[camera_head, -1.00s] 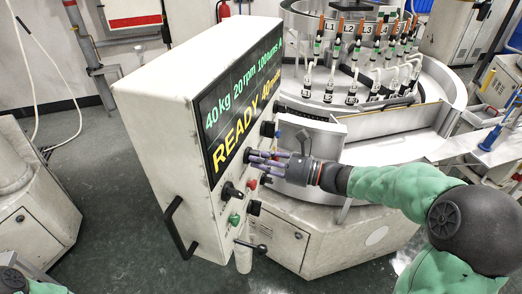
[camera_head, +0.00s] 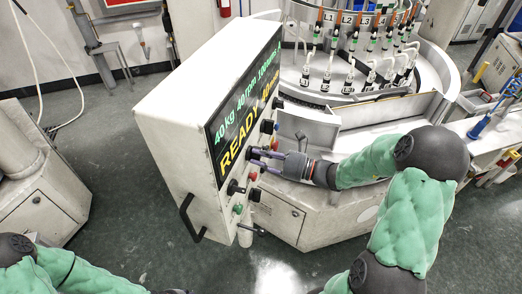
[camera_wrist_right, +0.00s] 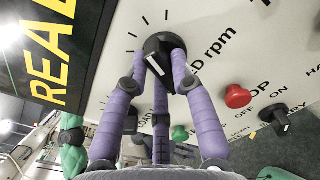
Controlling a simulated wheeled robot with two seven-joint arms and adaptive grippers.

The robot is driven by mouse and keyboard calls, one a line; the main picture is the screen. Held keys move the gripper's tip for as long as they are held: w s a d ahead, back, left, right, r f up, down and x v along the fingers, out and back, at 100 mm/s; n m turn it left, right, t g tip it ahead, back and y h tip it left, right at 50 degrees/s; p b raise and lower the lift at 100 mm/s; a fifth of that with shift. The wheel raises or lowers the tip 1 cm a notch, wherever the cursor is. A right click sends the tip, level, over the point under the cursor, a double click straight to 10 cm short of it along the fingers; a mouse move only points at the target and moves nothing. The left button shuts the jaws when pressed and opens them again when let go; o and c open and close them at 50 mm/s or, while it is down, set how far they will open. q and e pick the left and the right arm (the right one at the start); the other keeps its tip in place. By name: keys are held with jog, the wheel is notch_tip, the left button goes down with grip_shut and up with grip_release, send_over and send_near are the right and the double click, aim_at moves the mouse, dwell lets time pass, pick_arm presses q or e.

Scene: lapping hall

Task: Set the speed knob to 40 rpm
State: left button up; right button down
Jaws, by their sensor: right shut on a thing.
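The speed knob (camera_wrist_right: 155,44) is a black knob with a white pointer line, on the white face of the control cabinet (camera_head: 172,125). Part of the word before "rpm" beside it is hidden. My right gripper (camera_head: 258,157) has its purple fingers closed around this knob; they also show in the right wrist view (camera_wrist_right: 158,68). The pointer line slants in the wrist view, and the fingers cover part of the scale. The display (camera_head: 245,105) reads 40 kg, 40 rpm, 100 turns and READY. My left arm shows at the bottom left; its gripper is out of view.
A red button (camera_wrist_right: 237,96) and a black selector (camera_wrist_right: 276,118) sit close to the knob. A green button (camera_head: 238,209) and a black handle (camera_head: 190,218) are lower on the cabinet. The round lapping machine (camera_head: 350,100) stands behind. Open floor lies left of the cabinet.

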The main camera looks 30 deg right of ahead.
jog(key=shift+m, duration=0.3)
jog(key=c, duration=1)
grip_release()
jog(key=shift+c, duration=0.2)
jog(key=v, duration=1.2)
